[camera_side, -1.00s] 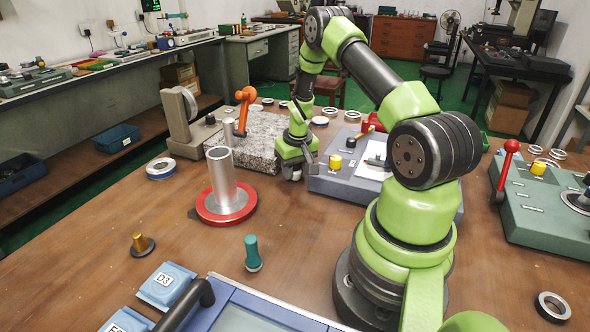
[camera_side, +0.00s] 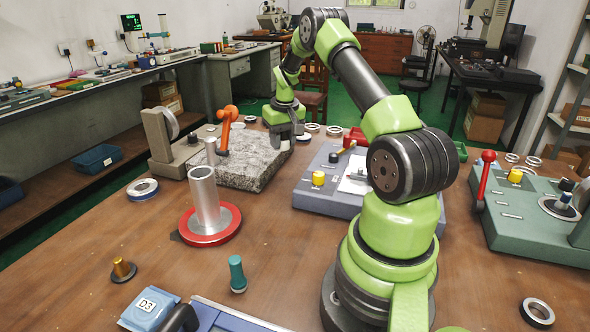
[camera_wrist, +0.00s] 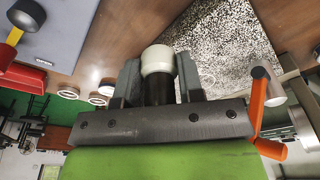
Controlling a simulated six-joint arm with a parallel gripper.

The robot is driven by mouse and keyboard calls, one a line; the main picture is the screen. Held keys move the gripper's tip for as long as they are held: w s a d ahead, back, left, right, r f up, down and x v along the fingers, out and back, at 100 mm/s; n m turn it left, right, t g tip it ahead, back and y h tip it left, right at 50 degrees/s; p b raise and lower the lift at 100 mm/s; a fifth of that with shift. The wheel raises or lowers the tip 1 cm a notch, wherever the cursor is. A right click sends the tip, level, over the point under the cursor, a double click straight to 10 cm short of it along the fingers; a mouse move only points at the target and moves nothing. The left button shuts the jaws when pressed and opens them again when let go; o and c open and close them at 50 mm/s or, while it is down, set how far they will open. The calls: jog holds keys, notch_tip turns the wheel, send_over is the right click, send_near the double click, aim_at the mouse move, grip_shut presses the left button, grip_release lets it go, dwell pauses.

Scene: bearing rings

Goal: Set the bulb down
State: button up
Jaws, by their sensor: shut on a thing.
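The bulb (camera_wrist: 157,61) shows in the wrist view, with a pale, rounded end and a black part below it. My gripper (camera_wrist: 157,80) is shut on the black part, one finger on each side, and the pale end sticks out beyond the fingertips. In the side view my gripper (camera_side: 284,136) is by the far right corner of the speckled granite block (camera_side: 240,172). The bulb cannot be made out there. I cannot tell how high the gripper is above the table.
An orange lever (camera_side: 227,122) rises at the granite block. A grey control box (camera_side: 325,200) with a yellow knob stands right of it. A metal tube (camera_side: 204,196) stands on a red-rimmed disc (camera_side: 212,240). Several rings lie along the far table edge.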

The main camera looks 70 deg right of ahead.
jog(key=m, duration=0.1)
send_over(296, 168)
notch_tip(296, 168, down, 10)
jog(key=shift+s+r, duration=0.15)
dwell(0.5)
jog(key=o, duration=1)
